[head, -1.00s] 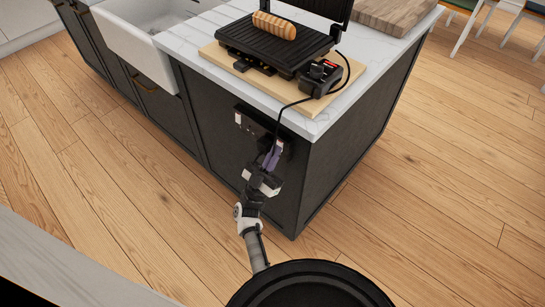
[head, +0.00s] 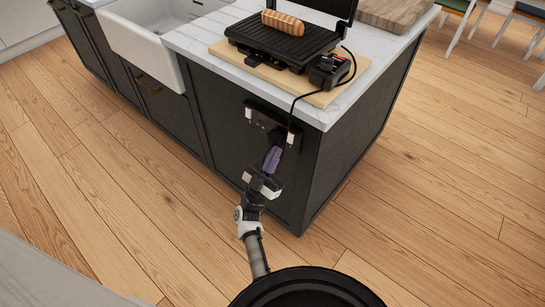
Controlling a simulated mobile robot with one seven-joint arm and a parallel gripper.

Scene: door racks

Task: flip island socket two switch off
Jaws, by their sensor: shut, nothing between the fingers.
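The socket panel (head: 264,122) is a dark plate on the dark front of the island, just under the worktop. It has a small white part at its left and another at its right (head: 291,138), where the black cord (head: 293,108) ends. The switches are too small to tell apart or read. My gripper (head: 272,159) is shut, with purple fingers and nothing between them. It is just below the panel's right half. I cannot tell whether its tips touch the panel.
A contact grill (head: 285,42) with a loaf (head: 278,24) stands on a wooden board (head: 322,99) on the white worktop. The cord hangs over the worktop edge. A white sink (head: 150,48) is at the left.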

